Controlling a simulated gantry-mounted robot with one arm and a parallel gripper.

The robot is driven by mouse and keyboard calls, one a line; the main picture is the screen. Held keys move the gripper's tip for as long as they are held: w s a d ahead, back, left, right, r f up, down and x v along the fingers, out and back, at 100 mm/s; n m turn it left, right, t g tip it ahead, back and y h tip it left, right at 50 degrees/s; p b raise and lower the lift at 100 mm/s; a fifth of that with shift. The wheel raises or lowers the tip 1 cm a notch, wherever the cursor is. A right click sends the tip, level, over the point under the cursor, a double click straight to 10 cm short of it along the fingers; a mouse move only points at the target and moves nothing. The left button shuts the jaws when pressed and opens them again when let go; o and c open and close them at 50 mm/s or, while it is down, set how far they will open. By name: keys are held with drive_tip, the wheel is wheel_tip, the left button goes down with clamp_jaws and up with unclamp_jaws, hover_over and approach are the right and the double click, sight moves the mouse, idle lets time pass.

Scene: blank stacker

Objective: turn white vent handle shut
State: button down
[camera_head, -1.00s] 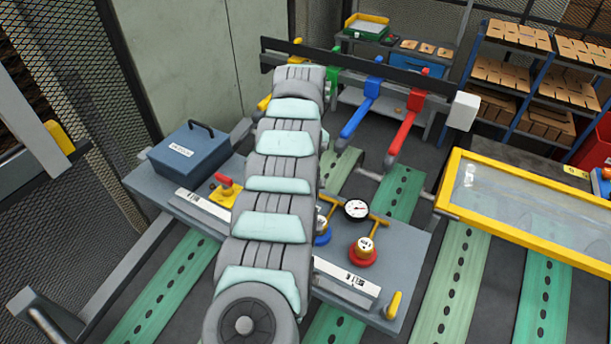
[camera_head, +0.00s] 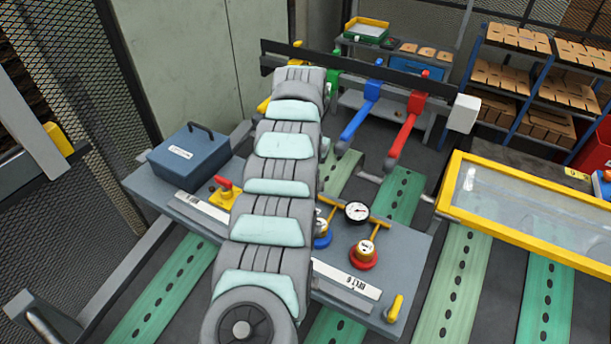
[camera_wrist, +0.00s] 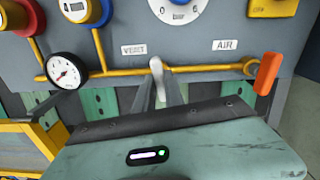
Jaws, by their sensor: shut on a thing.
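The white vent handle (camera_wrist: 156,72) shows in the wrist view, just right of the "VENT" label (camera_wrist: 133,49), on the yellow pipe (camera_wrist: 205,69). In the picture it stands crosswise to the pipe. My gripper (camera_wrist: 159,88) has one finger on each side of the handle and is shut on it. The handle's lower end is partly hidden between the fingers. In the head view my own arm covers the gripper and the white handle.
The pressure gauge (camera_wrist: 66,71) is left of the handle and an orange handle (camera_wrist: 267,73) is right, near the "AIR" label (camera_wrist: 225,45). A blue-rimmed dial (camera_wrist: 180,10) is above. On the bench are a blue box (camera_head: 188,155) and a red-based valve (camera_head: 363,255).

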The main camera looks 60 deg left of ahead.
drive_tip(key=shift+m, duration=0.9)
drive_tip(key=c, duration=1.4)
unclamp_jaws()
drive_tip(key=shift+c, duration=0.2)
drive_tip(key=shift+r, duration=0.1)
wheel_tip(320, 180, up, 11)
drive_tip(key=p, duration=0.9)
drive_tip(key=shift+f, duration=0.2)
